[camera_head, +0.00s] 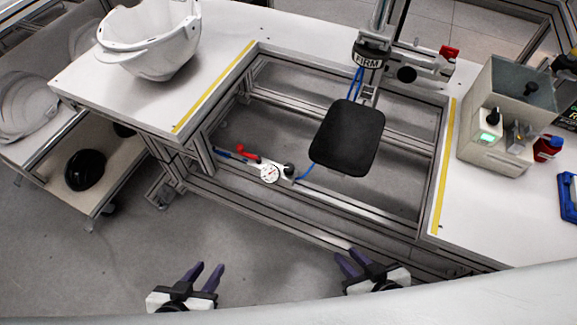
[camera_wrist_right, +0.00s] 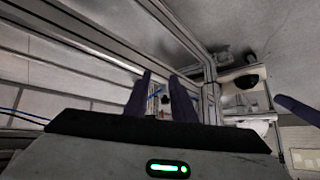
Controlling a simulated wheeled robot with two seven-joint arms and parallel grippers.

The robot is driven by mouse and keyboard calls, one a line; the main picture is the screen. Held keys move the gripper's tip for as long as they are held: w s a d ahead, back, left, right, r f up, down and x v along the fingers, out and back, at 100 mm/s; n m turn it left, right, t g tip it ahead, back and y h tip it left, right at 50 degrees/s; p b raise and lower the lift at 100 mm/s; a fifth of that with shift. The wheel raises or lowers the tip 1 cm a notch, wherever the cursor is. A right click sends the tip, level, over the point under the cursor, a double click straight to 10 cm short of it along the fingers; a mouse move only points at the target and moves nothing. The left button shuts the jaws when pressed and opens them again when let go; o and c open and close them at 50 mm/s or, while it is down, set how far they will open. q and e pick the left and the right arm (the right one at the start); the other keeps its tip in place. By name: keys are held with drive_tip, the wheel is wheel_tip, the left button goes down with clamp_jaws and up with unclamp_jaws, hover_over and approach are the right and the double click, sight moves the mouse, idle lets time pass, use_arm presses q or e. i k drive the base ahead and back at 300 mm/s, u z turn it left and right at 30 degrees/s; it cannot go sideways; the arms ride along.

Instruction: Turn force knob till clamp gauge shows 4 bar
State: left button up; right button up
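A small white round gauge (camera_head: 269,173) sits on the frame rail in the head view; its reading is too small to make out. A dark round knob (camera_head: 289,170) is just right of it, and a red lever (camera_head: 247,154) is to its left. I cannot tell for certain which knob sets the force. A black clamp pad (camera_head: 348,138) hangs over the frame opening below a part marked FIRM. My left gripper (camera_head: 208,270) is open and empty, below left of the gauge. My right gripper (camera_head: 350,262) is open and empty, below right of it; its fingers show apart in the wrist view (camera_wrist_right: 162,95).
A white helmet shell (camera_head: 150,38) stands on the left tabletop. A grey control box (camera_head: 505,110) with a black knob (camera_head: 493,117) and green display stands on the right tabletop. A black rounded object (camera_head: 85,170) lies on a lower shelf. Frame rails (camera_head: 300,222) lie beyond my grippers.

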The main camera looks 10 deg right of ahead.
sight(288, 168)
drive_tip(key=z, duration=3.3)
drive_tip(key=k, duration=2.2)
drive_tip(key=u, duration=2.15)
drive_tip(key=i, duration=1)
